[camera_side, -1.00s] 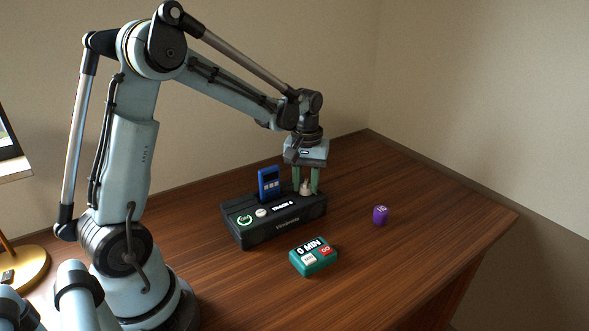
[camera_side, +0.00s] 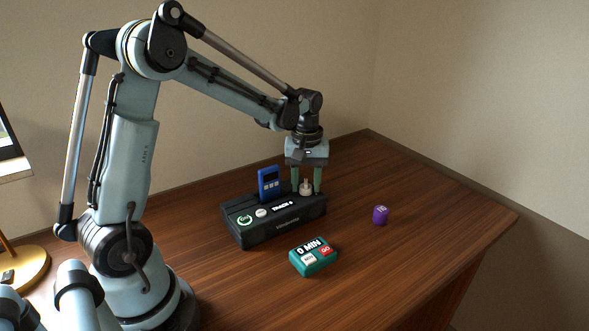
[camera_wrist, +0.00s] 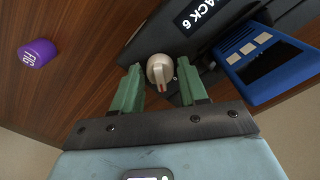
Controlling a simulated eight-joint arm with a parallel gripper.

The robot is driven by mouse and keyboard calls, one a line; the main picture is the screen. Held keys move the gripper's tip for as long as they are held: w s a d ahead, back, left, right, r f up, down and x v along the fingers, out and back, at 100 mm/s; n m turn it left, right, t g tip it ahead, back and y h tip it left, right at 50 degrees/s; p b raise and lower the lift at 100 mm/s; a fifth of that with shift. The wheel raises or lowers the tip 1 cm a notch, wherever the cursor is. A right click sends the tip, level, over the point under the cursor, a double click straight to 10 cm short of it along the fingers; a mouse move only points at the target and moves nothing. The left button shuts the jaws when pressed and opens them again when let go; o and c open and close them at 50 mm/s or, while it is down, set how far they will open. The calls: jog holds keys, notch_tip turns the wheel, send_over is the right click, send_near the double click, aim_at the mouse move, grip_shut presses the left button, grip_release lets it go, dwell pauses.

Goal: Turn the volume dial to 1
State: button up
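The black player (camera_side: 280,228) stands on the table with a label reading "TRACK 6" on its top. The volume dial (camera_side: 305,187) is a pale knob at the player's right end. In the wrist view the dial (camera_wrist: 160,70) shows a raised ridge with a red mark at its lower end. My gripper (camera_side: 306,190) points down over the dial. In the wrist view my gripper (camera_wrist: 161,84) has its green fingers on either side of the dial, with gaps visible, so it looks open. I cannot read any numbers around the dial.
A blue device (camera_side: 269,183) stands upright in the player, close beside my gripper. A green button (camera_side: 245,220) and a white button (camera_side: 261,212) are at the player's left. A teal timer (camera_side: 314,257) reading "0 MIN" lies in front. A purple piece (camera_side: 380,215) stands right.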

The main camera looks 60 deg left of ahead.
aim_at(306, 184)
jog(key=shift+o, duration=1.1)
jog(key=shift+r, duration=0.1)
notch_tip(306, 184, up, 12)
jog(key=s+d+f+m+t, duration=0.4)
jog(key=s+d+m+t, duration=0.3)
jog(key=s+d+m, duration=0.4)
jog(key=shift+d+f, duration=0.3)
jog(key=shift+d, duration=0.15)
